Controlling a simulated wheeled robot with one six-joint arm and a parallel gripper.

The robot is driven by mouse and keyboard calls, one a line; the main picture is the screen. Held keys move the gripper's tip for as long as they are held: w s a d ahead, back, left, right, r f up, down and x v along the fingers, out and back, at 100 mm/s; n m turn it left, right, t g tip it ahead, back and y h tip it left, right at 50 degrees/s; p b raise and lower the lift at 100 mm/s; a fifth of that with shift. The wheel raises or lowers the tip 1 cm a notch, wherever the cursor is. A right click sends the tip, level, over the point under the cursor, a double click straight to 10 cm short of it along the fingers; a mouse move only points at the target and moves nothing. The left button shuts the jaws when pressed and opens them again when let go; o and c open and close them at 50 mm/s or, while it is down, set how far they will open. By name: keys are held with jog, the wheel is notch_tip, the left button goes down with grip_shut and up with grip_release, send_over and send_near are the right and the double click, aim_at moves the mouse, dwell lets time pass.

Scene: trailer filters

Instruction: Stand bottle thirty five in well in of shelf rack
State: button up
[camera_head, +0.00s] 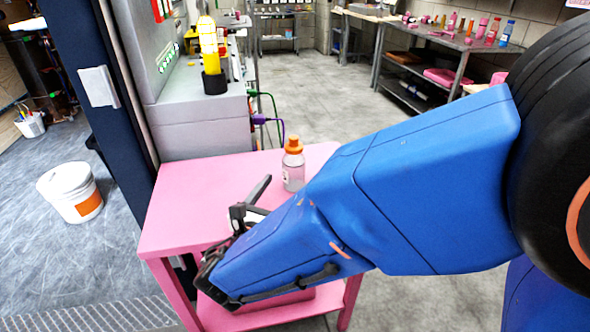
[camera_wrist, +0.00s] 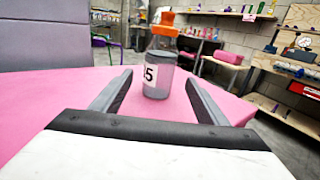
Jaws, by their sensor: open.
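A clear bottle with an orange cap (camera_head: 293,165) stands upright on a pink table (camera_head: 180,215) in the head view. In the wrist view the bottle (camera_wrist: 158,65) stands ahead, between the lines of the two fingers. Its white label shows a 5, and the rest of the label is turned out of sight. My gripper (camera_head: 254,203) is open and empty, low over the table, with its fingers pointing toward the bottle; in the wrist view the gripper (camera_wrist: 155,92) has its fingers spread wide. I cannot make out a shelf rack with wells for certain.
A grey cabinet (camera_head: 205,125) stands behind the table's far left edge. A workbench (camera_head: 440,40) with several bottles and pink items is at the back right. A white bucket (camera_head: 72,190) stands on the floor at left. The middle floor is clear.

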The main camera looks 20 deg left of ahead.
aim_at(294, 171)
jog(key=shift+w+d+f, duration=0.1)
jog(key=shift+w, duration=1.8)
jog(key=shift+w+f, duration=0.1)
jog(key=shift+w, duration=1.8)
jog(key=shift+c, duration=0.4)
jog(key=shift+r, duration=0.15)
jog(key=c, duration=1.5)
